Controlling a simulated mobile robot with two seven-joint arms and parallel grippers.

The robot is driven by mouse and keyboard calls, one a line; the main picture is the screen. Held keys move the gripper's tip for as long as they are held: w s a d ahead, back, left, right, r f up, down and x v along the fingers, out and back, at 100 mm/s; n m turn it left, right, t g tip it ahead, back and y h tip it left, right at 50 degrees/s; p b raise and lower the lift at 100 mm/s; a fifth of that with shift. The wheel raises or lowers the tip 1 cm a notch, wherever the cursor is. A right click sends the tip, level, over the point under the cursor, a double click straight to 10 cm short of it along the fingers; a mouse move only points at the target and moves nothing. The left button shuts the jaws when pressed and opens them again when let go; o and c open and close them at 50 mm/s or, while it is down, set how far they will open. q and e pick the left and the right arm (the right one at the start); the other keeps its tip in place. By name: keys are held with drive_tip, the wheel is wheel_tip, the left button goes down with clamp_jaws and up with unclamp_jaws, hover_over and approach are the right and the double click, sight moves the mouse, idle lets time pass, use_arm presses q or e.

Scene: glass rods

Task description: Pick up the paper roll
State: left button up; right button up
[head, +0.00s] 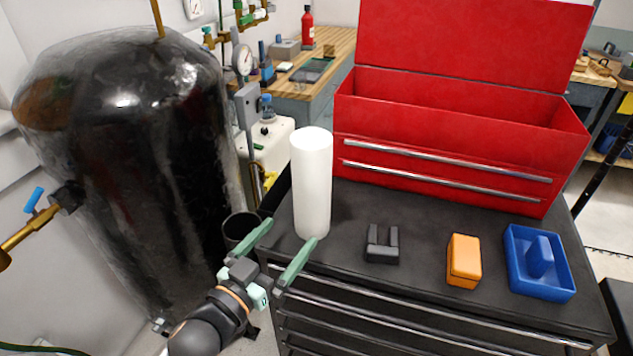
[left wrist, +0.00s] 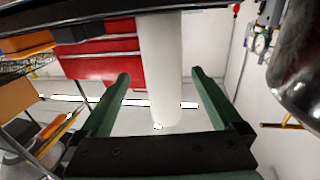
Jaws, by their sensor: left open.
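The white paper roll (head: 311,185) stands upright on the black top of the tool cabinet (head: 350,205), near its left edge. My left gripper (head: 291,231) is open and empty in front of the roll's lower part, its fingers pointing towards it. In the head view the right-hand fingertip overlaps the roll's base. In the left wrist view, which looks upside down, the paper roll (left wrist: 160,85) shows between the two spread fingers of the left gripper (left wrist: 160,74). I cannot tell how far the roll reaches between them. My right gripper is in neither view.
A red toolbox (head: 450,150) stands behind the roll to the right. A black notched block (head: 382,247), an orange box (head: 463,261) and a blue tray (head: 545,287) lie along the cabinet top to the right. A large black tank (head: 130,160) stands at the left.

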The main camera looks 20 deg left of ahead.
sight(302, 214)
use_arm(q)
drive_tip(key=x, duration=0.4)
drive_tip(key=shift+p+x, duration=0.35)
drive_tip(key=shift+x, duration=0.5)
drive_tip(key=x, duration=0.4)
drive_tip(key=shift+a+r+p, duration=0.1)
drive_tip(key=shift+r+p, duration=0.05)
drive_tip(key=shift+p, duration=0.2)
drive_tip(key=shift+w, duration=0.55)
drive_tip(key=shift+c, duration=0.2)
drive_tip(key=c, duration=1.4)
drive_tip(key=shift+r, duration=0.1)
